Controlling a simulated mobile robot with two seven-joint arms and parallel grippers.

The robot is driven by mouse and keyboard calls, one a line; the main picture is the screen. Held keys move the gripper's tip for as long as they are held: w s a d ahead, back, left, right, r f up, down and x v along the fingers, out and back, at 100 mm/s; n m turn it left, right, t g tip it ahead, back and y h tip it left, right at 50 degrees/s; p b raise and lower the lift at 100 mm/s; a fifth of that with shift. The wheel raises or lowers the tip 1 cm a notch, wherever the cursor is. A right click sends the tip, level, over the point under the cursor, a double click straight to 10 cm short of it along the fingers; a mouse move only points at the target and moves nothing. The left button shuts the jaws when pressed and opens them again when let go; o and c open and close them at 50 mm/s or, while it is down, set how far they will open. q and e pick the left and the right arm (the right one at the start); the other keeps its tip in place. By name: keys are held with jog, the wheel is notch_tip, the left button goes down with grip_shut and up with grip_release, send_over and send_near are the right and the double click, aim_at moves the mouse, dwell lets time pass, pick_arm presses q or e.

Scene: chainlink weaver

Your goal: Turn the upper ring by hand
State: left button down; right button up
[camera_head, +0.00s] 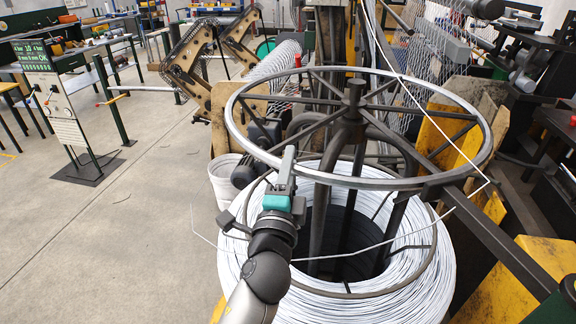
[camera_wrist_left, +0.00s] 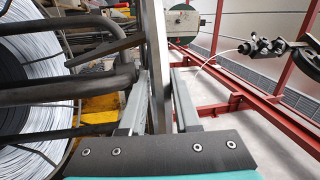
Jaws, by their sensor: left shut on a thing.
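The upper ring (camera_head: 350,183) is a large pale metal hoop with dark spokes meeting at a central hub (camera_head: 354,92). It lies level above a big coil of white wire (camera_head: 345,308). My left gripper (camera_head: 287,163) is at the ring's near left rim and is shut on it. In the left wrist view the two grey fingers (camera_wrist_left: 160,95) stand on either side of the ring's band (camera_wrist_left: 158,50). The jaw's contact is partly hidden in the head view. My right gripper is not in view.
A thin wire (camera_head: 440,218) loops loosely around the ring and my left wrist. A white bucket (camera_head: 225,180) stands left of the coil. A dark beam (camera_head: 500,245) and yellow panels (camera_head: 520,290) crowd the right.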

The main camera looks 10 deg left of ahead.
pick_arm(q)
jog(key=shift+r, duration=0.1)
jog(key=c, duration=0.6)
grip_release()
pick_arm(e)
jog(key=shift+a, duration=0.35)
pick_arm(q)
jog(key=shift+s, duration=0.1)
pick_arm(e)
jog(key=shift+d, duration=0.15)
pick_arm(q)
jog(key=shift+s+f, duration=0.25)
jog(key=shift+s, duration=0.05)
jog(key=shift+s+f+b, duration=0.15)
jog(key=shift+s+b, duration=0.15)
jog(key=shift+s, duration=0.8)
jog(key=shift+s+f+b, duration=0.2)
jog(key=shift+s+b, duration=0.1)
jog(key=shift+s, duration=0.8)
jog(key=shift+s+f+b, duration=0.15)
jog(key=shift+s+b, duration=0.15)
jog(key=shift+s, duration=0.8)
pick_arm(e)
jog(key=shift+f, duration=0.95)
